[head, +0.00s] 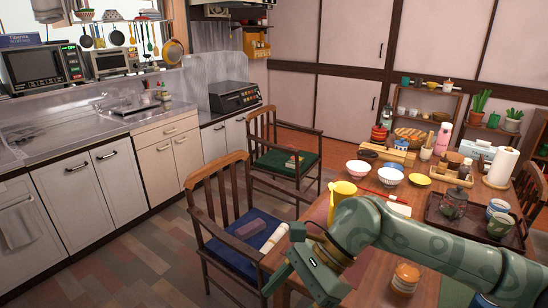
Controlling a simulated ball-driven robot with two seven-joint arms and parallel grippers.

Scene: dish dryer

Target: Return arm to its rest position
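My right arm is green and comes in from the lower right, reaching over the near end of the wooden table. Its gripper (298,278) hangs at the table's near left corner, close to the chair with the blue seat. Its fingertips are not clear, so I cannot tell whether it is open or shut, and no held object shows. My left arm and gripper are not in view.
The floor (130,255) before the counter is clear.

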